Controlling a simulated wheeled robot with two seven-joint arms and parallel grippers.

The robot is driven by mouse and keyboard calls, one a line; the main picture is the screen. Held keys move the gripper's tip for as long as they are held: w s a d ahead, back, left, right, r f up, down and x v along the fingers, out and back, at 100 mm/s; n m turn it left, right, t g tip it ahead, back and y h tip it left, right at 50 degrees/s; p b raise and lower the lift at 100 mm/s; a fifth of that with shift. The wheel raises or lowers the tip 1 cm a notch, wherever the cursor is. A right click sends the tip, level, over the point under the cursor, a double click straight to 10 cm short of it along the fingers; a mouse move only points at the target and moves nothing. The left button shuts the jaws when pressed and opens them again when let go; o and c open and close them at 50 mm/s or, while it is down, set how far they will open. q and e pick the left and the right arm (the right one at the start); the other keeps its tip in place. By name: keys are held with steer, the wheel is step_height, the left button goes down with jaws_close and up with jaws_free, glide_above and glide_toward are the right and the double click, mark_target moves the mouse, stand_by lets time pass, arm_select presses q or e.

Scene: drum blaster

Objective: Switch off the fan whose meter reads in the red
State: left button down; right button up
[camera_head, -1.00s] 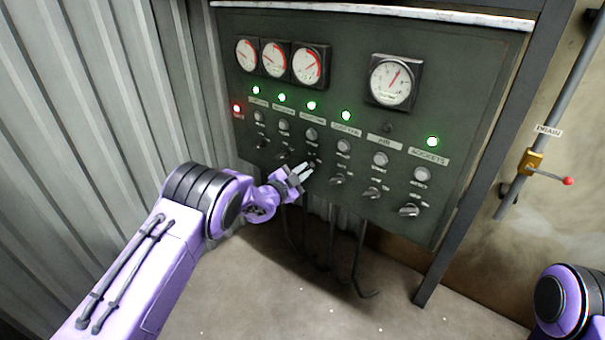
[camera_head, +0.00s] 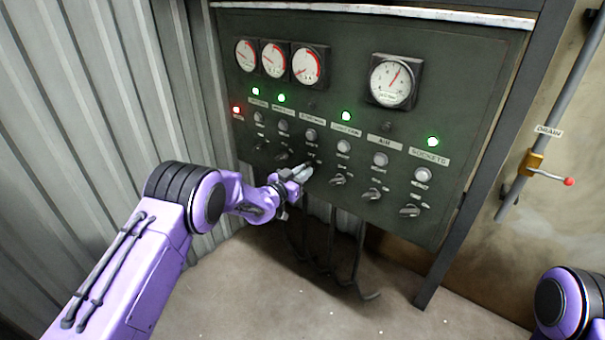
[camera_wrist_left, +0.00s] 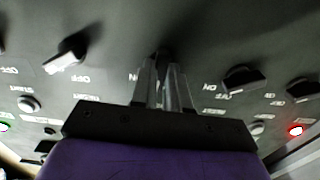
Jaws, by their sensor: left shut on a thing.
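A dark green panel (camera_head: 345,215) carries three small meters with red arcs on their dials: left (camera_head: 246,55), middle (camera_head: 273,60) and right (camera_head: 307,66). Below them is a row of lamps, buttons and rotary switches. The lamp above the third column (camera_head: 311,106) is dark. The first (camera_head: 256,91) and second (camera_head: 281,97) column lamps glow green. My left gripper (camera_head: 308,170) is at the third column's rotary switch, and its fingers largely hide it. The left wrist view shows the fingers (camera_wrist_left: 165,88) shut on that dark switch knob (camera_wrist_left: 163,55). My right gripper is out of view.
A larger meter (camera_head: 392,81) sits at the panel's right. Other rotary switches flank the gripper, including one to its right (camera_head: 338,180). Cables (camera_head: 333,245) hang below the panel. A drain valve with a red-tipped lever (camera_head: 550,174) is on the right wall.

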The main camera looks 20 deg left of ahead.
arm_select(q)
steer(key=shift+n, duration=0.3)
steer(key=c, duration=1.1)
jaws_free()
steer(key=b+v, duration=0.1)
steer(key=v, duration=0.9)
steer(key=shift+s+a, duration=0.1)
steer(key=shift+s, duration=0.2)
